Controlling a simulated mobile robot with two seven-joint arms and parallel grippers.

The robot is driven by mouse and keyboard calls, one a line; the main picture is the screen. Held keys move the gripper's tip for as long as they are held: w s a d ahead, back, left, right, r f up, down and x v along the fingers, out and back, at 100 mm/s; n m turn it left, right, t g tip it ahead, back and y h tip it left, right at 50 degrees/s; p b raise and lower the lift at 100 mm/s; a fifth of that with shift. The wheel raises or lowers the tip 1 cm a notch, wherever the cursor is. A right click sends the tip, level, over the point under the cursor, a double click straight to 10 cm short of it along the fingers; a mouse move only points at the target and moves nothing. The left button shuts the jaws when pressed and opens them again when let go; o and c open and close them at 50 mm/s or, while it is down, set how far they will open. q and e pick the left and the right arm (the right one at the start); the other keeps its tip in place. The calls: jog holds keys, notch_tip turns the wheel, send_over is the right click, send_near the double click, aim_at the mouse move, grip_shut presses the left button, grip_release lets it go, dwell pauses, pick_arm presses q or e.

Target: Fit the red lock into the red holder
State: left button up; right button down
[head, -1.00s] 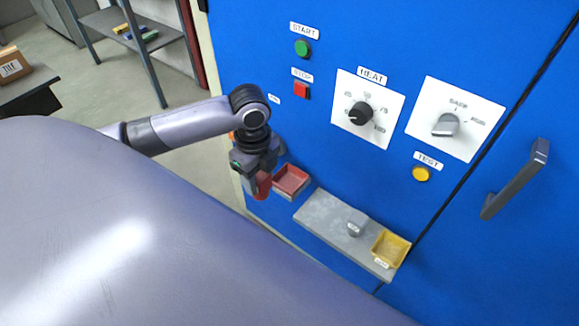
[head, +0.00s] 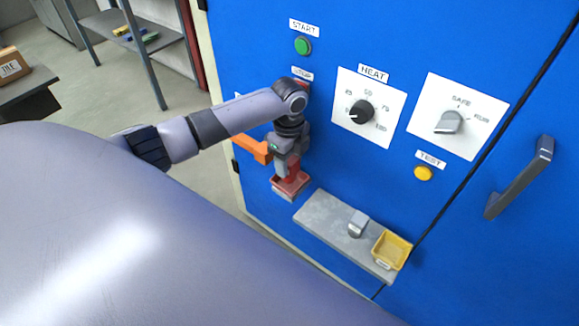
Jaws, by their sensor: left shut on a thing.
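The red lock (head: 293,168) is in my left gripper (head: 287,168), whose fingers are shut on it and point downward. A small open red tray (head: 290,191) on the left part of the blue cabinet front looks to be the red holder. The gripper and lock are right above or partly inside this tray. The gripper hides part of the lock and the back of the tray, so I cannot tell whether the lock touches its floor. My right gripper is not in view.
An orange handle (head: 254,148) sticks out left of the gripper. A grey shelf (head: 325,217) with a grey block (head: 357,224) and a yellow tray (head: 392,250) lies to the right. The red STOP button is mostly hidden behind my arm.

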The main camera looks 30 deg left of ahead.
pick_arm(q)
jog(key=shift+f, duration=0.95)
jog(key=shift+w+f, duration=0.15)
jog(key=shift+f, duration=0.25)
jog(key=shift+f, duration=0.1)
jog(key=o, duration=1.2)
